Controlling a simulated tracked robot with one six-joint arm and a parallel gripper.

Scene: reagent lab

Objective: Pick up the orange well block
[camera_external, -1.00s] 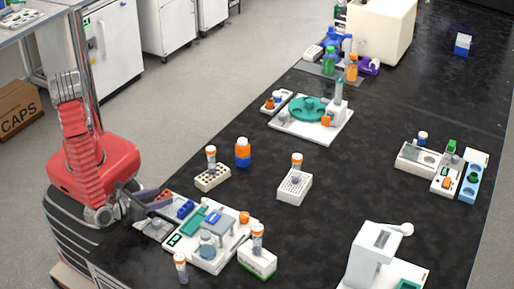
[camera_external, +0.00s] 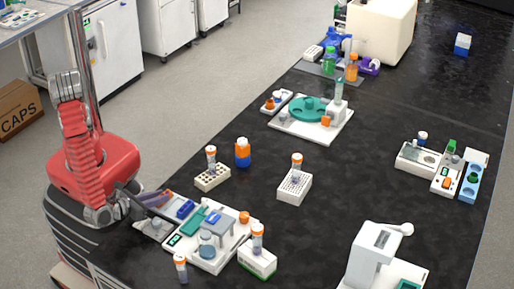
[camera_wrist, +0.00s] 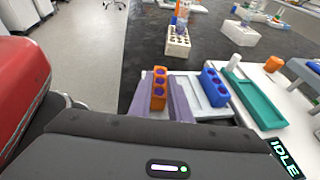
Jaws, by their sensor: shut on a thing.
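The orange well block (camera_wrist: 159,90) stands upright between the two purple fingers of my gripper (camera_wrist: 160,104) in the wrist view. The fingers are shut on it from both sides, and its dark wells face up. In the external view my gripper (camera_external: 156,198) is at the left end of the white station, and the orange block is mostly hidden there by the fingers. I cannot tell whether the block is clear of the tray. A blue well block (camera_wrist: 213,88) sits in the white tray just right of the gripper.
A teal strip (camera_wrist: 254,99) lies right of the blue block on the white station (camera_external: 207,262). A white tube rack (camera_external: 212,179) stands behind it. Orange-capped tubes (camera_external: 181,266) stand near the front.

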